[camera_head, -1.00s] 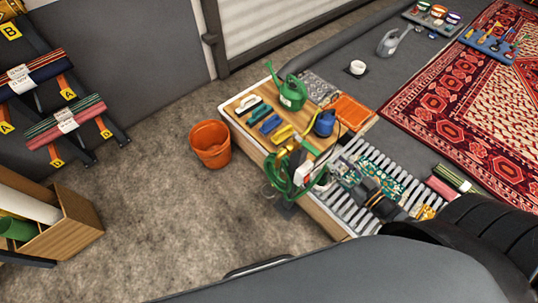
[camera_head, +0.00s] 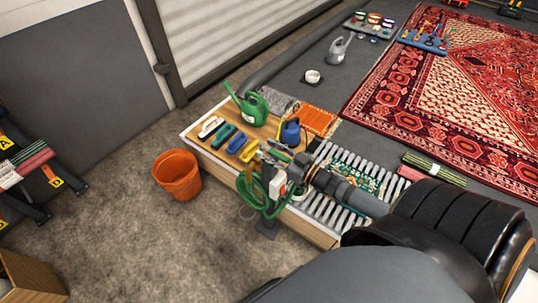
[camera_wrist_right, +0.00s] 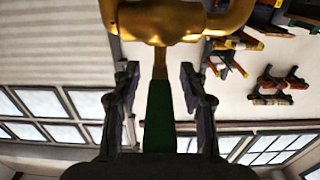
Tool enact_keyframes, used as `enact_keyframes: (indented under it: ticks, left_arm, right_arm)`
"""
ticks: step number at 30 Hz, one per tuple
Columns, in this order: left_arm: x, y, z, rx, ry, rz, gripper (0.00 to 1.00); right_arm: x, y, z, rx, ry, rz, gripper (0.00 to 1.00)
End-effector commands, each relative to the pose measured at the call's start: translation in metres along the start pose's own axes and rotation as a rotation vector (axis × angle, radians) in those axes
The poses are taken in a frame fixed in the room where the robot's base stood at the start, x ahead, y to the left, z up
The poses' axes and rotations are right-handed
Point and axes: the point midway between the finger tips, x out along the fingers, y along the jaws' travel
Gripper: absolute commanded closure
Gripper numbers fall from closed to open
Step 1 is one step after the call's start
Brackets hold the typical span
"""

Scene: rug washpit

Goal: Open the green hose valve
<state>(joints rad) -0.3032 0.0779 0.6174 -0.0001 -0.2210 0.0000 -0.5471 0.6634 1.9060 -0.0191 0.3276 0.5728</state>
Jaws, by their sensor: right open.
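The brass valve body (camera_wrist_right: 180,22) spans the top of the right wrist view. Its green lever (camera_wrist_right: 158,115) points straight toward the camera, between the two fingers of my right gripper (camera_wrist_right: 157,88). The gripper is open, with a gap on both sides of the lever. In the head view the right gripper (camera_head: 277,156) is beside the yellow brass pipe (camera_head: 250,165) at the front edge of the bench. The green hose (camera_head: 262,203) hangs in loops below it. The lever is too small to make out there. My left gripper is not in view.
The wooden bench (camera_head: 215,155) carries a green watering can (camera_head: 252,108), several brushes, a blue container (camera_head: 291,133) and a slatted rack (camera_head: 325,210). An orange bucket (camera_head: 177,175) stands on the floor to the left.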

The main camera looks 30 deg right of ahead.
Motion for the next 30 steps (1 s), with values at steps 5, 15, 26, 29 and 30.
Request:
enact_keyframes:
  ticks: [5, 15, 26, 29, 30]
  left_arm:
    - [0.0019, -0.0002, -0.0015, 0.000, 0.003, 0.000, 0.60]
    - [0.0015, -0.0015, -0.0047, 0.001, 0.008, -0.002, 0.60]
    - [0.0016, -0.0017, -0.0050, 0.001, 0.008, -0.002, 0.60]
    - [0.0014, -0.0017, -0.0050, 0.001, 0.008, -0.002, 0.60]
    - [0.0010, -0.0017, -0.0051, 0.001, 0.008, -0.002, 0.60]
  right_arm:
    - [0.0033, 0.0003, -0.0008, -0.001, -0.001, 0.001, 0.57]
    - [0.0028, 0.0003, -0.0006, -0.001, -0.001, 0.001, 0.86]
    - [0.0027, 0.0003, -0.0004, -0.001, -0.001, 0.001, 1.00]
    - [0.0027, 0.0005, -0.0004, -0.001, -0.001, 0.002, 1.00]
    - [0.0027, 0.0009, -0.0006, -0.001, -0.001, 0.003, 1.00]
